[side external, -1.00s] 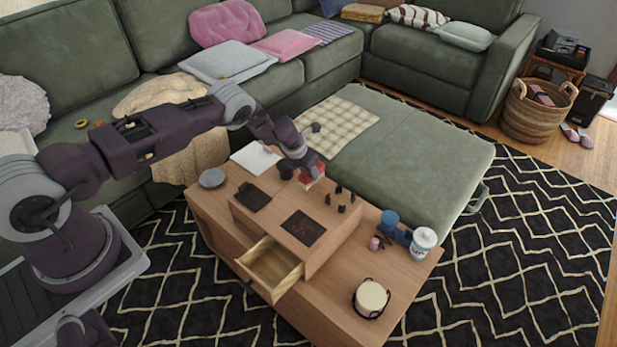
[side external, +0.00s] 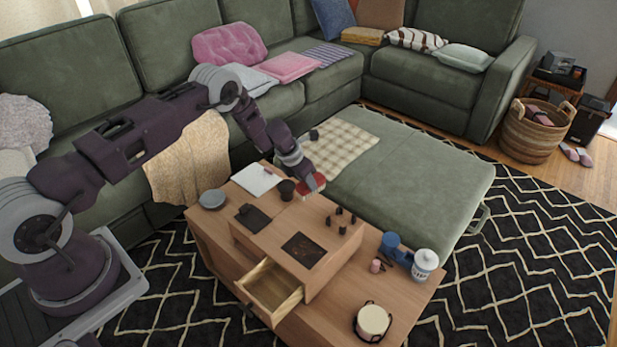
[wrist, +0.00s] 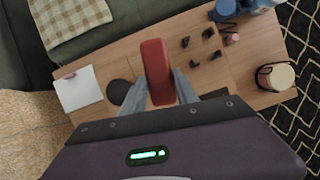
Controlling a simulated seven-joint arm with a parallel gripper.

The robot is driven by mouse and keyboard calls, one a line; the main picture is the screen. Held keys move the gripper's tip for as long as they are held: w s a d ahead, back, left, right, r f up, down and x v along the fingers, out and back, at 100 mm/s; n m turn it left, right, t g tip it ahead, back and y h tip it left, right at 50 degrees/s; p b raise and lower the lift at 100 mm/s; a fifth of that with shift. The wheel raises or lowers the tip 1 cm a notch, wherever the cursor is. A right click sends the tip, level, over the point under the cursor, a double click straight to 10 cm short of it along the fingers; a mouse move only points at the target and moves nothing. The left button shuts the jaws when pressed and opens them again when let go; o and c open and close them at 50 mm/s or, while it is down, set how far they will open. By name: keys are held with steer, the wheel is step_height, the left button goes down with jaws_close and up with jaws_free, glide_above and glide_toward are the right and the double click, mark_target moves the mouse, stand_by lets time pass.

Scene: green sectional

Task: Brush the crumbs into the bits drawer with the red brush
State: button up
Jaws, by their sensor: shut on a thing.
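My gripper (side external: 305,179) is shut on the red brush (wrist: 157,70), which points forward from between the fingers (wrist: 160,90) in the wrist view. In the side view the red brush (side external: 316,184) is above the far side of the wooden coffee table (side external: 345,285), near a dark cup. The open drawer (side external: 272,289), with a pale, empty-looking inside, sticks out of the table's near side. I cannot make out crumbs for certain. A dark square (side external: 303,249) lies on the raised middle of the tabletop, above the drawer. The brush's underside is hidden.
Several small dark pieces (side external: 341,218) stand right of the brush. A dark cup (side external: 287,190), grey dish (side external: 212,199), dark tablet-like item (side external: 250,217) and white paper (side external: 257,179) are left. A blue item (side external: 390,245), white jar (side external: 425,262) and drum-like pot (side external: 373,321) are right.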

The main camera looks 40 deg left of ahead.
steer(key=s+d+f+m+g+h, duration=0.1)
steer(key=s+d+m+g+h, duration=0.1)
steer(key=s+m, duration=0.55)
steer(key=s+d+f+m+g+h, duration=0.1)
steer(key=s+m+g+h, duration=0.1)
steer(key=s+m, duration=0.55)
steer(key=shift+m, duration=0.6)
steer(key=shift+w+d+f, duration=0.1)
steer(key=shift+w+f, duration=0.1)
steer(key=shift+f, duration=1)
steer(key=shift+w+f, duration=0.25)
steer(key=shift+f, duration=0.95)
steer(key=shift+w+d+f, duration=0.1)
steer(key=shift+w+f, duration=0.1)
steer(key=shift+f, duration=1)
steer(key=shift+w+d, duration=0.1)
steer(key=shift+d, duration=0.1)
jaws_close()
steer(key=shift+d+f, duration=0.2)
steer(key=shift+d, duration=5.1)
steer(key=shift+a, duration=5.7)
steer(key=shift+w+d+f, duration=0.1)
steer(key=shift+w, duration=0.35)
steer(key=shift+d, duration=5.65)
steer(key=shift+w+a, duration=0.1)
steer(key=shift+a, duration=5.6)
step_height(320, 180, up, 8)
